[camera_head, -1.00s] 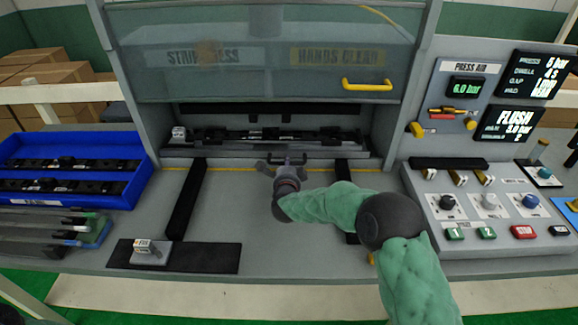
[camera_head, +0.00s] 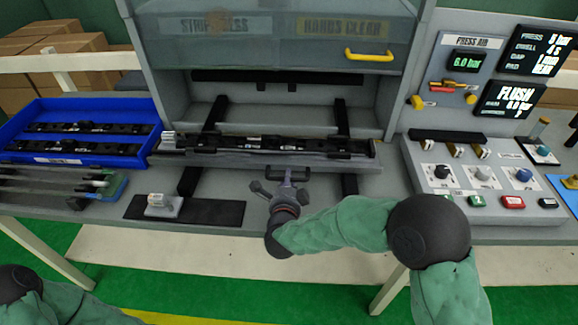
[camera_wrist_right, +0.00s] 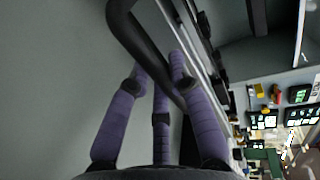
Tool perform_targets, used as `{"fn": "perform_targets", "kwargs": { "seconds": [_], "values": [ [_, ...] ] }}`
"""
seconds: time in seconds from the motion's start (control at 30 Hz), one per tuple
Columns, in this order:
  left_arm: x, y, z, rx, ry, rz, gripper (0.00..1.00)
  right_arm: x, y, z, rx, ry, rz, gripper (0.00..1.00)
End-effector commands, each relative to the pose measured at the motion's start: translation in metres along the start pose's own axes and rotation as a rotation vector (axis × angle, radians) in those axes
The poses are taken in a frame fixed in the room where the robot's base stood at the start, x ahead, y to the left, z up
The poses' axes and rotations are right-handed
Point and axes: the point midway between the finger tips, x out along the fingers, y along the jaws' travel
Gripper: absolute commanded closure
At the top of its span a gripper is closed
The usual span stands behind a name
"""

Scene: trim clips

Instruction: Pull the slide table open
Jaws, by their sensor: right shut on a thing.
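The slide table (camera_head: 200,155) is a grey plate with a dark trim strip (camera_head: 250,144) on it, out in front of the press opening on two black rails. A black bar handle (camera_head: 300,174) is at its front edge. My right gripper (camera_head: 288,184) is shut on this handle. In the right wrist view the black handle (camera_wrist_right: 130,30) passes between the purple fingers (camera_wrist_right: 160,90). My left gripper is not in view; only part of my left arm shows at the lower left.
A raised clear guard with a yellow handle (camera_head: 369,55) hangs above. A blue bin (camera_head: 80,116) of trim parts stands left. A black mat with a small block (camera_head: 163,204) lies front left. The button panel (camera_head: 490,232) is at right.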

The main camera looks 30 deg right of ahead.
Motion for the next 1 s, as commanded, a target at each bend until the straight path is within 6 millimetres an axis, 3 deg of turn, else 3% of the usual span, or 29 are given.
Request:
{"fn": "perform_targets", "kwargs": {
  "seconds": [0.2,0.63,0.67,0.73,1.0],
  "values": [
    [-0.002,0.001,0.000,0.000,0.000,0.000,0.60,-0.017,0.005,0.000,0.000,0.000,0.003,1.00],
    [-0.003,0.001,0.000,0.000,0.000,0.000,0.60,-0.020,0.006,0.000,0.000,0.000,0.004,1.00],
    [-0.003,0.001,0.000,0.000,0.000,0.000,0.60,-0.020,0.006,0.000,0.000,0.000,0.004,0.77],
    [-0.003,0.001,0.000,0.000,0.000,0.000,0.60,-0.020,0.006,0.000,0.000,0.000,0.003,0.57],
    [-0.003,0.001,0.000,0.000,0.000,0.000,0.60,-0.019,0.005,0.000,0.000,0.000,0.001,0.54]
  ]
}}
